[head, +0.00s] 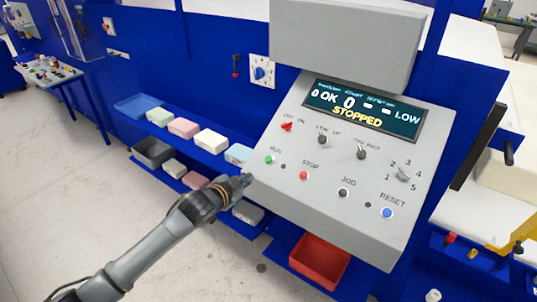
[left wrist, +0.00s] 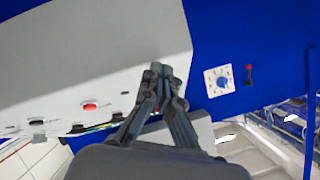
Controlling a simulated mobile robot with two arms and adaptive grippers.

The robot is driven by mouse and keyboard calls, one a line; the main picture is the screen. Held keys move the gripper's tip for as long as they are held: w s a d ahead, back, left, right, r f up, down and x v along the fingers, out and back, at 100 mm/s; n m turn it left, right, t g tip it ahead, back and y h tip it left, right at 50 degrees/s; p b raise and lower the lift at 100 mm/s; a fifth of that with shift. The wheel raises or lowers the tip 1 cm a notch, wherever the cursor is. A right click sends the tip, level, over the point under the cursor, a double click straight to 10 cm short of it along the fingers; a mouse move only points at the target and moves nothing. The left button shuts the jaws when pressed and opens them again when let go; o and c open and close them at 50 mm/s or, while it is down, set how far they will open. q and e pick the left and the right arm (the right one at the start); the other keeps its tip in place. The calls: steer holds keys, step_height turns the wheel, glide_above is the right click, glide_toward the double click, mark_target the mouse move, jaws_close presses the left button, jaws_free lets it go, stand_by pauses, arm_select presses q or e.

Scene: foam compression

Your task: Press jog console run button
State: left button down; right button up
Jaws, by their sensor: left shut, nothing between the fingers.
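The grey jog console (head: 330,213) has a sloped face with a lit display (head: 363,108) that reads STOPPED. The green RUN button (head: 270,159) is at the left of its lower button row. The red STOP button (head: 304,175) is to its right. My left gripper (head: 246,179) is shut and empty, near the console's left edge, below and left of RUN in the picture. In the left wrist view the shut fingers (left wrist: 160,72) are in front of the console edge. The red STOP button (left wrist: 90,105) shows there; RUN cannot be made out. My right gripper is not in view.
Black JOG (head: 343,193) and blue RESET (head: 387,212) buttons share the console face, with switches and a numbered knob (head: 403,174) above. Blue shelves with foam blocks (head: 211,141) stand left of the console. A red bin (head: 318,262) is below it.

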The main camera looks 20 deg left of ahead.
mark_target(269, 159)
arm_select(q)
step_height(269, 159, up, 13)
steer(key=d+m+t+h, duration=0.1)
steer(key=d+m, duration=0.1)
steer(key=shift+w+t+h+p, duration=0.3)
steer(key=shift+w+p, duration=0.05)
steer(key=shift+p, duration=0.05)
steer(key=shift+d, duration=0.15)
steer(key=w+f+b, duration=0.1)
steer(key=f+b, duration=0.1)
steer(key=w+f+b, duration=0.1)
steer(key=f+b, duration=0.1)
steer(key=w+d+f+b, duration=0.1)
steer(key=f+b, duration=0.1)
steer(key=shift+w+b, duration=0.15)
steer(key=shift+b, duration=0.2)
steer(key=shift+w+d+f+b, duration=0.25)
steer(key=shift+w+f+b, duration=0.1)
steer(key=shift+w+f, duration=0.3)
steer(key=shift+s, duration=0.15)
steer(key=shift+f, duration=0.2)
steer(key=shift+w+d+f, duration=0.1)
steer(key=shift+w+f, duration=0.1)
steer(key=shift+w, duration=0.05)
